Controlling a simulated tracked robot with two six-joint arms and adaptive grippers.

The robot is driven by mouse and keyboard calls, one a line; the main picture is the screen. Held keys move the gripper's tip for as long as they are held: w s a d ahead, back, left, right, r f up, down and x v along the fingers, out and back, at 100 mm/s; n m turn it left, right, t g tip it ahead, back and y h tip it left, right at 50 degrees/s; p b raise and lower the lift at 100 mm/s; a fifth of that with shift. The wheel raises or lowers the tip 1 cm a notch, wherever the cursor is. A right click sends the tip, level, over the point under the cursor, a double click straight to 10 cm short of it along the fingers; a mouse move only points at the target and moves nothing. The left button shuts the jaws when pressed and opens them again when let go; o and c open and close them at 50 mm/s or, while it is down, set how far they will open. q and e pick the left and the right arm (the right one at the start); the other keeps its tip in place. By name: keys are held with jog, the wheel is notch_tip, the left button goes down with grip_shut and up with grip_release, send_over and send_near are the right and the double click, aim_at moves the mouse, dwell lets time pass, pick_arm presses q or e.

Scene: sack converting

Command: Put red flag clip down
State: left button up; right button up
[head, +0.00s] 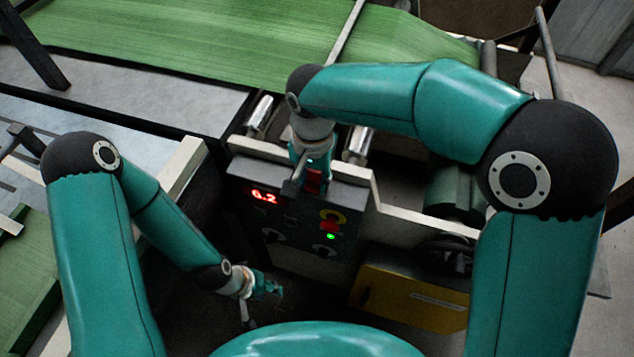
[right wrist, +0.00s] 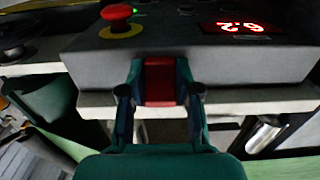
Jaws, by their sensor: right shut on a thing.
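The red flag clip (head: 314,180) is a small red block at the top of the grey control box. In the right wrist view the red clip (right wrist: 160,81) sits between the two fingers of my right gripper (right wrist: 160,90), which is shut on it. In that view the clip is against or just in front of the box's edge; I cannot tell whether it rests on it. In the head view my right gripper (head: 312,174) points down at the box's top. My left gripper (head: 268,290) hangs low, left of and below the box's front, with its fingers small and unclear.
The control box (head: 345,192) has a red digit display (head: 265,196), a red stop button on a yellow ring (head: 330,222) and knobs. A pale rail (head: 420,222) runs along it. A yellow box (head: 410,298) stands below right. Green woven sheet (head: 200,35) lies behind.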

aim_at(314, 185)
jog(key=shift+r, duration=0.1)
jog(key=o, duration=0.9)
notch_tip(314, 185, up, 12)
jog(key=p, duration=0.9)
